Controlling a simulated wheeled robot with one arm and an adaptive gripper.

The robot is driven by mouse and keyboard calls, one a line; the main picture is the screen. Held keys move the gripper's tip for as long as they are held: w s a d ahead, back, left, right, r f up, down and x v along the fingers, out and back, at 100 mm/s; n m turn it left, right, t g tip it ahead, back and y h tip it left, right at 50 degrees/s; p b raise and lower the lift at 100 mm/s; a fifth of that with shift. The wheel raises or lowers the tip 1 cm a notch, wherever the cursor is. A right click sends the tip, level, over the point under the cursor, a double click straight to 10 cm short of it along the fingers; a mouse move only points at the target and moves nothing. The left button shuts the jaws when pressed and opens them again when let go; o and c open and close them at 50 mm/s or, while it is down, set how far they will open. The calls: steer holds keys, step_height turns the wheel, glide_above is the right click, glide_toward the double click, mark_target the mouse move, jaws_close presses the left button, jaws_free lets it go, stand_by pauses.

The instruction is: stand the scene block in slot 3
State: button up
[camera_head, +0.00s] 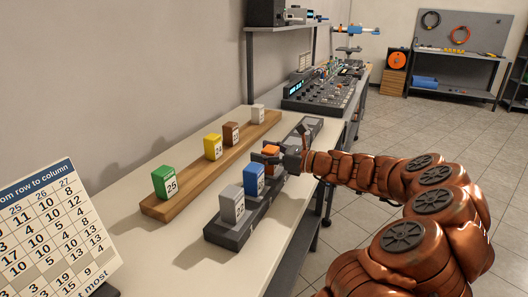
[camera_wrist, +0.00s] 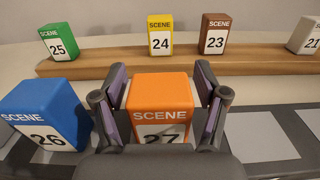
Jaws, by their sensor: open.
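My gripper (camera_wrist: 160,105) is open, its two fingers on either side of the orange block (camera_wrist: 160,92) labelled SCENE 27, with narrow gaps between. The block is upright on the dark rail (camera_head: 232,240) and also shows in the head view (camera_head: 271,150), partly hidden by my gripper. The blue block 26 (camera_wrist: 48,115) stands on the rail to its left, and a grey block (camera_head: 232,204) stands at the rail's near end. Bare light slot pads (camera_wrist: 262,137) show right of my gripper in the wrist view.
A wooden strip (camera_head: 160,209) behind the rail bears green 25 (camera_wrist: 60,42), yellow 24 (camera_wrist: 160,36), brown 23 (camera_wrist: 214,34) and a pale block (camera_wrist: 306,35). A number card (camera_head: 50,235) stands at the near left. A mixing console (camera_head: 320,93) sits farther back.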

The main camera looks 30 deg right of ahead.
steer(key=shift+r, duration=0.15)
steer(key=shift+s+d, duration=0.2)
steer(key=shift+s, duration=0.05)
steer(key=v, duration=1.1)
steer(key=shift+s+d, duration=0.15)
steer(key=shift+s, duration=0.05)
steer(key=shift+r, duration=0.1)
